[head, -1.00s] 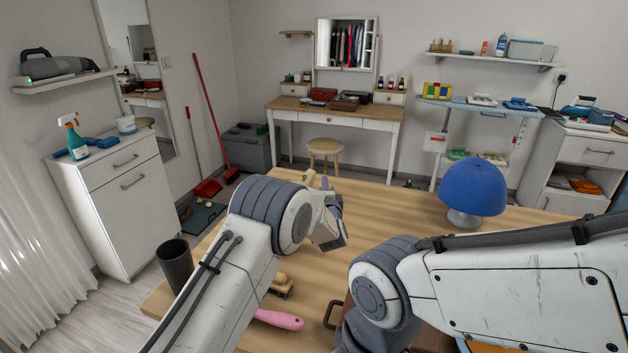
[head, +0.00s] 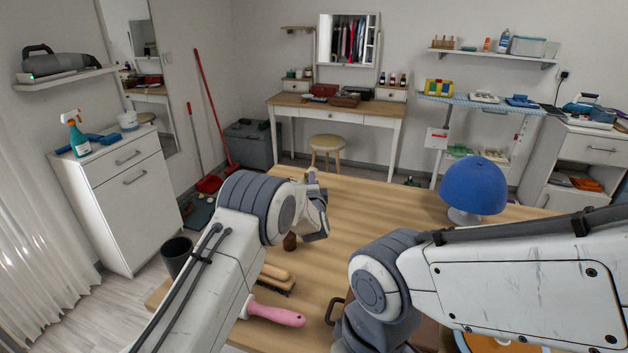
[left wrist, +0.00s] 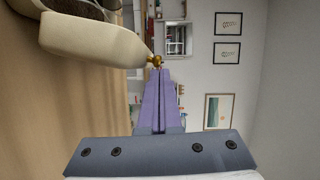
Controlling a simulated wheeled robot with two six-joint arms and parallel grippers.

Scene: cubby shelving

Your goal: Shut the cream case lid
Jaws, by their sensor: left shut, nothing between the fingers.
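My left gripper (head: 311,178) is over the far part of the wooden table, largely behind its own wrist. In the left wrist view its two purple fingers (left wrist: 159,100) are together with nothing between them. A cream rounded part (left wrist: 92,40), which looks like the case lid, fills the top left of that view. A small brass knob or clasp (left wrist: 155,62) is at its end, just beyond the fingertips. I cannot tell whether the fingers touch it. Dark brown shows beside the cream part at the top edge. In the head view my left arm hides most of the case.
On the wooden table (head: 372,212) are a blue-domed lamp (head: 473,188), a wooden brush (head: 276,280), a pink-handled thing (head: 276,315) and a brown item with a handle (head: 333,312). The middle of the table is clear.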

